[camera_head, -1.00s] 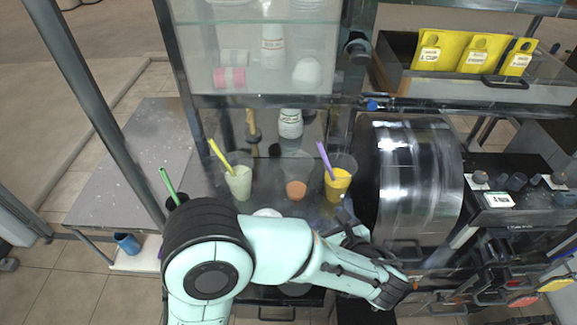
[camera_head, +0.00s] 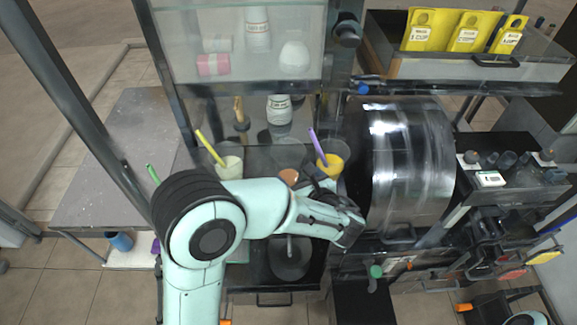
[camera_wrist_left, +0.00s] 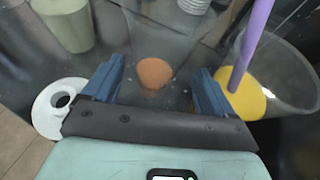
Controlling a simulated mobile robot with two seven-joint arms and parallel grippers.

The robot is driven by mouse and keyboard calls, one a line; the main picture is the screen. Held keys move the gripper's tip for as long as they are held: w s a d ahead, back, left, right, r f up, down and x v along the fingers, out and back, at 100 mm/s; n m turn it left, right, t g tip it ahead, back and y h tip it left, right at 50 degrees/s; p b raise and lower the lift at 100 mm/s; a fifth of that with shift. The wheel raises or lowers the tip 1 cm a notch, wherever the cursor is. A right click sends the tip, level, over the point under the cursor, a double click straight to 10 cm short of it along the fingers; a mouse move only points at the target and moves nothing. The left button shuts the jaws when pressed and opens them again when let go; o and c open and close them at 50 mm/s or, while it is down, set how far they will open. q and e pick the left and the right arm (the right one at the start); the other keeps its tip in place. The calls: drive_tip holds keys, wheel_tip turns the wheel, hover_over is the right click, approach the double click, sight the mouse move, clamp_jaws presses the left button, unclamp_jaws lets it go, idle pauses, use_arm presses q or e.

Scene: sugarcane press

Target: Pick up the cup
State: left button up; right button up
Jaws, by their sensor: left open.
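A clear cup with a little orange content (camera_head: 289,177) stands on the dark counter between two other cups. In the left wrist view its orange bottom (camera_wrist_left: 154,73) shows between the two blue fingers. My left gripper (camera_wrist_left: 158,80) is open, with a finger to either side of this cup in the picture; I cannot tell whether they touch it. In the head view my forearm hides part of the counter in front of the cup. Right of it stands a cup of yellow drink (camera_head: 331,167) with a purple straw. Left of it stands a cup of pale green drink (camera_head: 231,167) with a yellow straw.
A large metal drum (camera_head: 412,160) stands close to the right of the cups. A glass cabinet (camera_head: 235,75) rises behind them. A white ring-shaped item (camera_wrist_left: 58,104) lies at the left in the wrist view. A grey side table (camera_head: 125,150) stands at left.

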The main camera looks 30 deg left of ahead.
sight(295, 166)
use_arm(q)
drive_tip(key=x, duration=0.4)
drive_tip(key=shift+a+f, duration=0.1)
drive_tip(key=shift+a, duration=0.2)
drive_tip(key=c, duration=0.7)
drive_tip(key=shift+c, duration=0.2)
use_arm(e)
drive_tip(key=shift+w+r, duration=0.25)
drive_tip(key=shift+r, duration=0.1)
use_arm(q)
drive_tip(key=shift+r, duration=0.25)
